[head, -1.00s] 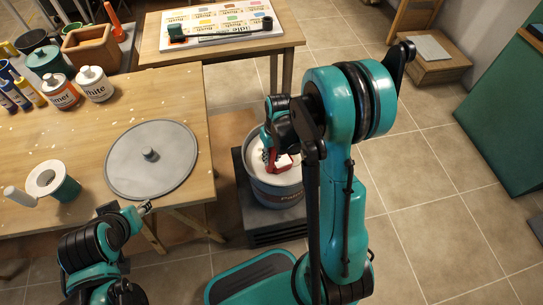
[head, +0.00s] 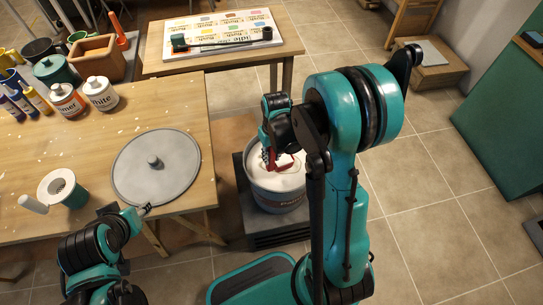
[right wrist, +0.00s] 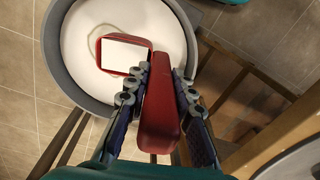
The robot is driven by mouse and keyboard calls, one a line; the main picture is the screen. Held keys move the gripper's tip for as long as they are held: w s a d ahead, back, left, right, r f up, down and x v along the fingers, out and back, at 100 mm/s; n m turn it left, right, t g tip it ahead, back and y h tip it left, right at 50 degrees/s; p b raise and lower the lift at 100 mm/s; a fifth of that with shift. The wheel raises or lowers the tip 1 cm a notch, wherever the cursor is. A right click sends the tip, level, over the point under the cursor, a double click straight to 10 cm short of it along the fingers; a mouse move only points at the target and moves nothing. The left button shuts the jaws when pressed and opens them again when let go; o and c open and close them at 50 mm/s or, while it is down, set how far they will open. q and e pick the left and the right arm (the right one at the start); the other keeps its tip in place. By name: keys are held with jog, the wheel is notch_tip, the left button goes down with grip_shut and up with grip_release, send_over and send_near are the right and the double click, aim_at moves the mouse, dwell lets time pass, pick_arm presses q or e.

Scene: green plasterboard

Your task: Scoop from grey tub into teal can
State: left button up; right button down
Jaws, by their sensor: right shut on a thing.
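The grey tub (head: 268,198), full of white stuff, stands on a dark stand beside the table. My right gripper (head: 278,140) is over it, shut on the handle of a red scoop (head: 284,162). In the right wrist view, the gripper (right wrist: 160,100) grips the red handle; the scoop's square head (right wrist: 124,55) is over the white surface, its inside white. I cannot tell whether it touches the surface. The teal can (head: 76,198) stands at the table's left, with a white strainer-like piece and handle on top. My left gripper (head: 145,209) is near the table's front edge, its jaws unclear.
A round grey lid (head: 180,180) with a knob lies on the table (head: 150,105) between can and tub. Bottles (head: 101,94), a teal lidded pot (head: 55,72) and a wooden box (head: 97,58) stand behind. A second table (head: 165,60) is farther back.

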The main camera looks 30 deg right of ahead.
jog(key=shift+h, duration=0.3)
jog(key=shift+r+p, duration=2.5)
jog(key=shift+r, duration=1.15)
jog(key=c, duration=2.2)
grip_release()
grip_shut()
jog(key=shift+f, duration=0.1)
